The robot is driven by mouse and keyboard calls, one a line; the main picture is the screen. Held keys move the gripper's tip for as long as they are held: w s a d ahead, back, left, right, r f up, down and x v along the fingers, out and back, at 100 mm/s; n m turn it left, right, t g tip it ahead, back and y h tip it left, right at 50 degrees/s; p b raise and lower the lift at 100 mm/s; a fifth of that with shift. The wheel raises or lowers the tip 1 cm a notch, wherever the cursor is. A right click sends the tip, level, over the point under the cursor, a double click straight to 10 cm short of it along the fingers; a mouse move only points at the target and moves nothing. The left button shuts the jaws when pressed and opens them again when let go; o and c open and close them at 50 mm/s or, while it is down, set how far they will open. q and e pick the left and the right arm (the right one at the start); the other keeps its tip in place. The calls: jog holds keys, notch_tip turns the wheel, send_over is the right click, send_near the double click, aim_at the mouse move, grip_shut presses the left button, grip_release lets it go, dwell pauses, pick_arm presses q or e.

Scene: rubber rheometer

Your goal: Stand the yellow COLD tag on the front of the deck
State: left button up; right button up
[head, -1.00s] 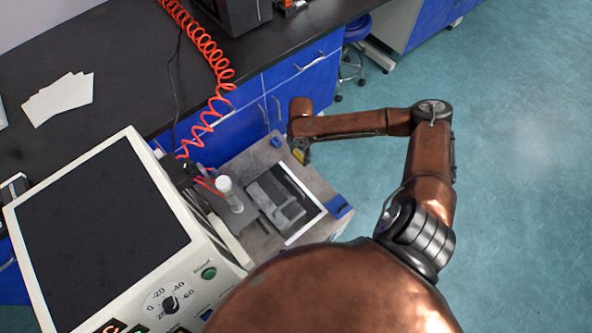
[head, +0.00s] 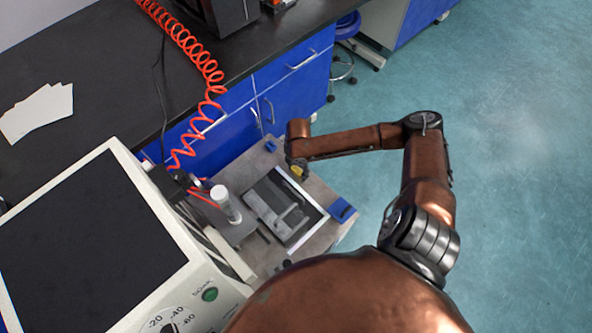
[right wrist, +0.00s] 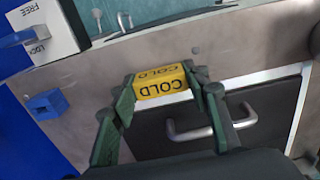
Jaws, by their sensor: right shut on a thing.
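In the head view the tag is a small yellow patch (head: 297,170) at my right gripper (head: 298,172). The gripper is shut on it, over the far edge of the grey deck (head: 325,190). A dark plate with a metal handle (right wrist: 215,125) lies in a light frame on the deck, beside the tag. I cannot tell whether the tag touches the deck. My left gripper is not in view.
Blue blocks sit at the deck's corners (head: 342,209) (right wrist: 47,104). A white-topped cylinder (head: 222,197) and the large-screened instrument (head: 95,240) stand left of the plate. A red coiled hose (head: 200,60) hangs nearby. A white FREE/LOCK label (right wrist: 40,30) shows.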

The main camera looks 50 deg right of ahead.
aim_at(298, 170)
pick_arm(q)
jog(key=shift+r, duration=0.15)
pick_arm(e)
jog(key=shift+f, duration=0.2)
jog(key=o, duration=0.9)
jog(key=shift+o, duration=0.2)
jog(key=shift+r, duration=0.5)
notch_tip(298, 170, up, 6)
jog(key=p, duration=0.3)
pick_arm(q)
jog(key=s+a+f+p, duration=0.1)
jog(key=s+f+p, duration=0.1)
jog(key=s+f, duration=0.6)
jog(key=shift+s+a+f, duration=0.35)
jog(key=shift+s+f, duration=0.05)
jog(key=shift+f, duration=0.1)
pick_arm(e)
notch_tip(298, 170, up, 5)
jog(key=shift+r, duration=0.2)
